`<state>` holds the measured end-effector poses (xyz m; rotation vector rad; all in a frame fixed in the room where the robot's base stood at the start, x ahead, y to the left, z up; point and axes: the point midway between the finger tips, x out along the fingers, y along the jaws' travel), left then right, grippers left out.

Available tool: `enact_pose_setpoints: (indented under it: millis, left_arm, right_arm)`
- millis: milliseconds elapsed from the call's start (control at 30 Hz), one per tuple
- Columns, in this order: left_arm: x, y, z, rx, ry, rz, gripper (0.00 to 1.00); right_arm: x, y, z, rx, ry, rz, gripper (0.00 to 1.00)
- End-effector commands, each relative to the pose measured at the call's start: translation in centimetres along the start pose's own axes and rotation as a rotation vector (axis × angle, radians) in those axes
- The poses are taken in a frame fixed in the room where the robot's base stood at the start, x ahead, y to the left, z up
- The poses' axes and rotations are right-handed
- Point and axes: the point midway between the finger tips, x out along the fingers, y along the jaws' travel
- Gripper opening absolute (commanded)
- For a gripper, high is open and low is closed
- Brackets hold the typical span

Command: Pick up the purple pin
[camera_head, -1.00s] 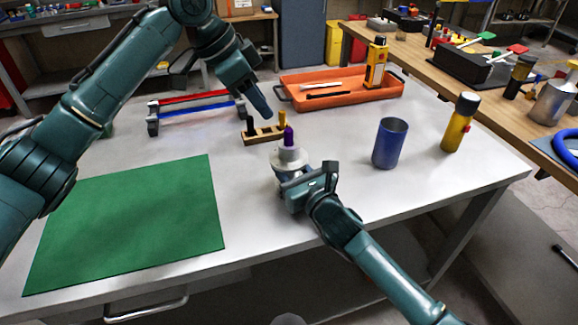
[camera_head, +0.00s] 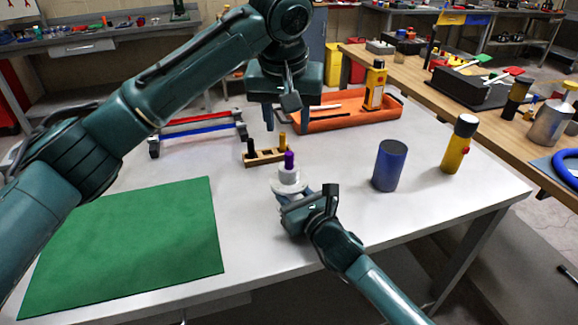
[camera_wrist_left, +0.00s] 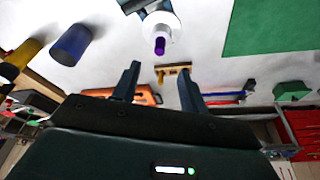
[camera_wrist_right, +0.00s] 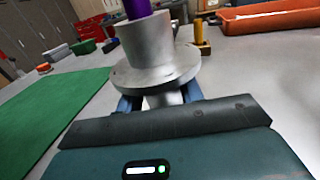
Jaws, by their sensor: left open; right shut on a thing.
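The purple pin (camera_head: 290,160) stands upright in the top of a pale grey flanged hub (camera_head: 289,186). In the right wrist view the pin (camera_wrist_right: 136,8) rises out of the hub's collar (camera_wrist_right: 147,42). My right gripper (camera_head: 290,198) is shut on the hub below its flange. My left gripper (camera_head: 286,130) is open and empty, fingers pointing down, above and behind the pin. In the left wrist view the pin (camera_wrist_left: 160,46) lies beyond the open fingers (camera_wrist_left: 158,78), apart from them.
A wooden pin rack (camera_head: 264,157) with a black and a yellow pin stands just behind the hub. A blue cup (camera_head: 389,166) and a yellow bottle (camera_head: 459,144) stand to the right. An orange tray (camera_head: 345,117) is behind. A green mat (camera_head: 130,240) covers the left front.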

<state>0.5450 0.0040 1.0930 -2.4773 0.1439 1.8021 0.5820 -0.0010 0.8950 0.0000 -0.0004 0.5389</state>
Motion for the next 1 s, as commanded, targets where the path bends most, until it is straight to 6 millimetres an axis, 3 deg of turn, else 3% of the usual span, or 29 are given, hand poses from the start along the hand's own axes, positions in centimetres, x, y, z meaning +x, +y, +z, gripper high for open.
enact_pose_setpoints:
  millis: [100, 333, 633, 1000]
  left_arm:
    - [-0.6, 0.7, 0.1, -0.15, 0.035, -0.059, 0.43]
    - [-0.8, 1.1, 0.1, -0.301, 0.076, -0.108, 0.43]
    - [4.0, 0.5, -0.2, -0.312, 0.078, -0.111, 0.43]
    - [7.8, 0.2, -0.4, -0.311, 0.077, -0.112, 0.43]
  right_arm:
    - [0.0, 0.0, -0.1, 0.0, 0.002, 0.0, 0.03]
    - [0.0, 0.0, -0.1, 0.0, 0.002, 0.0, 0.03]
    - [0.0, 0.0, -0.1, 0.0, 0.002, 0.0, 0.03]
    - [0.0, 0.0, -0.1, 0.0, 0.001, 0.0, 0.03]
